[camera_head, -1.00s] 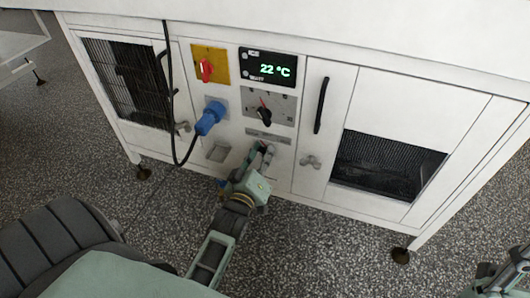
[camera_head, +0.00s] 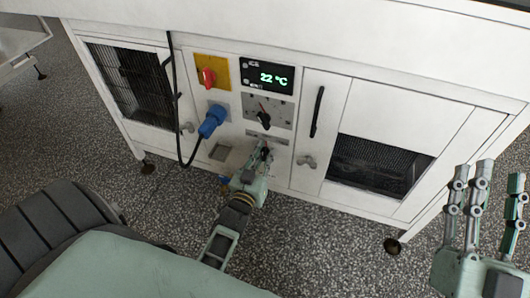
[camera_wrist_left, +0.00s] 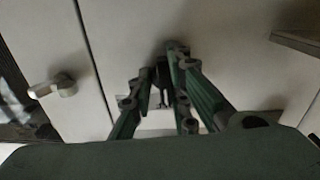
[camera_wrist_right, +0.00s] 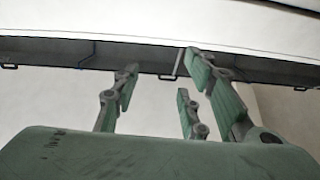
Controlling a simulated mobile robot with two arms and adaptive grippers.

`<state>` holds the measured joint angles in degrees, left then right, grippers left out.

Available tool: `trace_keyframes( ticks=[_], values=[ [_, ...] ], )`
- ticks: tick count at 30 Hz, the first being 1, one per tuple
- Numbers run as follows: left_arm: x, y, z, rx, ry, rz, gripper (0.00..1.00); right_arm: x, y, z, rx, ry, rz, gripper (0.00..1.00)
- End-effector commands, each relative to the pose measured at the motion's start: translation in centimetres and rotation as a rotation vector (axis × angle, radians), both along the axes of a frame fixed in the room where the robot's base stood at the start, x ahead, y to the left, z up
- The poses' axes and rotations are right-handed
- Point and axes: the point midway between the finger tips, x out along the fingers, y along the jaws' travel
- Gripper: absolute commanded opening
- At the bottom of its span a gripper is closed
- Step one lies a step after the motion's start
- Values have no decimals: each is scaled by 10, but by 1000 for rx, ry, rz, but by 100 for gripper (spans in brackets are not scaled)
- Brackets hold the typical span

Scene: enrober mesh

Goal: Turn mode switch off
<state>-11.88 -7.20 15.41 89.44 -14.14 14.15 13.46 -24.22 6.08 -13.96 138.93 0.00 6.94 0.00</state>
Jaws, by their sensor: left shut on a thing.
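The white machine's front panel has a grey plate (camera_head: 281,110) with a black knob with a red mark (camera_head: 264,118), below the 22 °C display. Below that is a narrow label strip (camera_head: 267,137). My left gripper (camera_head: 264,152) is just under this strip, its fingers against the panel. In the left wrist view, its fingers (camera_wrist_left: 160,72) are closed around a small dark knob (camera_wrist_left: 162,76), mostly hidden. I cannot tell which knob is the mode switch. My right gripper (camera_head: 481,178) is open and empty at the right; its spread fingers also show in the right wrist view (camera_wrist_right: 162,75).
A red switch on a yellow plate (camera_head: 222,70), a blue plug (camera_head: 212,121) with a black cable (camera_head: 175,100), and the display (camera_head: 267,77) surround the area. The speckled floor (camera_head: 330,245) in front is clear.

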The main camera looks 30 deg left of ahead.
Motion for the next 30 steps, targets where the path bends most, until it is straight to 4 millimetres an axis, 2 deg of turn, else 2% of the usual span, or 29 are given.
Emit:
trace_keyframes(
  ticks=[1, 9, 20, 21, 24, 30],
  values=[
    [-4, 7, -5, 14, 18, 12, 0, 3, 0, -4, -8, 27, -1, 40],
    [-5, 8, -6, 56, 27, 12, 0, 10, 0, -18, -29, 99, -6, 40],
    [-5, 8, -5, 57, 27, 12, 0, 10, 0, -19, -29, 102, -6, 40],
    [-5, 8, -5, 58, 26, 13, 20, 10, 0, -19, -29, 102, -6, 40],
    [-4, 8, -5, 58, 26, 12, 28, 10, 0, -19, -29, 101, -6, 40],
    [-3, 7, -3, 58, 21, 11, 28, 10, 0, -18, -28, 101, -6, 40]
  ],
)
